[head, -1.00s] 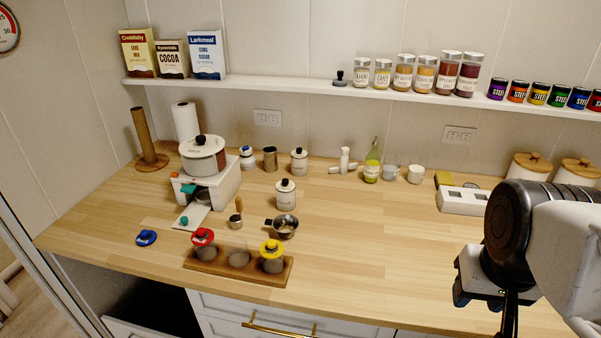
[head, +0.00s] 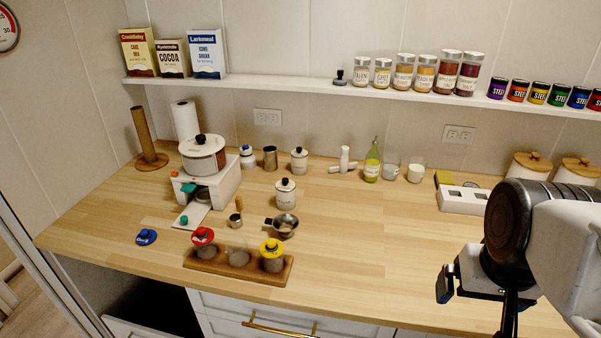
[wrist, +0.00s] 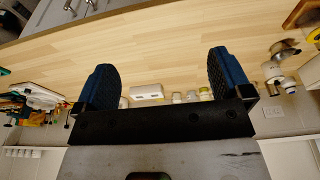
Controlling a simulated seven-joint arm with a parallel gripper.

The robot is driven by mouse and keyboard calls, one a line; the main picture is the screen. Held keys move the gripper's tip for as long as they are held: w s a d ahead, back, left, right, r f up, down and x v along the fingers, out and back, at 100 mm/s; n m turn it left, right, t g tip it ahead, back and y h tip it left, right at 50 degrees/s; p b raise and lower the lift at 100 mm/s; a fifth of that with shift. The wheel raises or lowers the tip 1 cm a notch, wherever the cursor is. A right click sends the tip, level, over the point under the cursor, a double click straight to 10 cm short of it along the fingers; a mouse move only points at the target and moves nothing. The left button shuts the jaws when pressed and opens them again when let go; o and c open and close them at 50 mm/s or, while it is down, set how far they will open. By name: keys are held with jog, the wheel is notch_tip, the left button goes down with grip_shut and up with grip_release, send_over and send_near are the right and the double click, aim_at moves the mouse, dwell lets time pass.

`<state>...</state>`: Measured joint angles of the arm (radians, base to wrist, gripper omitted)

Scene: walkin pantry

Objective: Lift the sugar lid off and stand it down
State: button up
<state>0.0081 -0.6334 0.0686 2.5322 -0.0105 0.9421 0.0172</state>
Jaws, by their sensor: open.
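A white canister (head: 285,198) with a dark label too small to read surely stands upright mid-counter. Its white lid (head: 285,184) with a black knob sits on top; I take this as the sugar canister. A similar lidded white canister (head: 299,161) stands behind it near the wall. My gripper (head: 447,284) is at the counter's front right, well to the right of the canister and apart from it. In the wrist view my gripper (wrist: 163,80) shows two dark blue fingers spread wide with nothing between them.
A wooden rack (head: 238,267) with red- and yellow-lidded jars stands at the front edge. A small metal pan (head: 285,226) sits just in front of the canister. A white appliance (head: 208,180) stands to its left. The counter (head: 370,235) right of the canister is clear.

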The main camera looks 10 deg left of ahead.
jog(key=w+a+r+m, duration=0.2)
jog(key=w+a, duration=0.1)
jog(key=w, duration=0.4)
jog(key=w+a+r+m, duration=0.2)
jog(key=w+a+m, duration=0.1)
jog(key=w, duration=0.4)
jog(key=m+g, duration=0.3)
jog(key=m, duration=1)
send_over(285, 179)
jog(key=d, duration=0.1)
jog(key=f, duration=0.9)
jog(key=shift+s+f, duration=0.2)
jog(key=shift+f, duration=0.2)
jog(key=shift+w+a+f, duration=0.2)
jog(key=shift+a, duration=0.25)
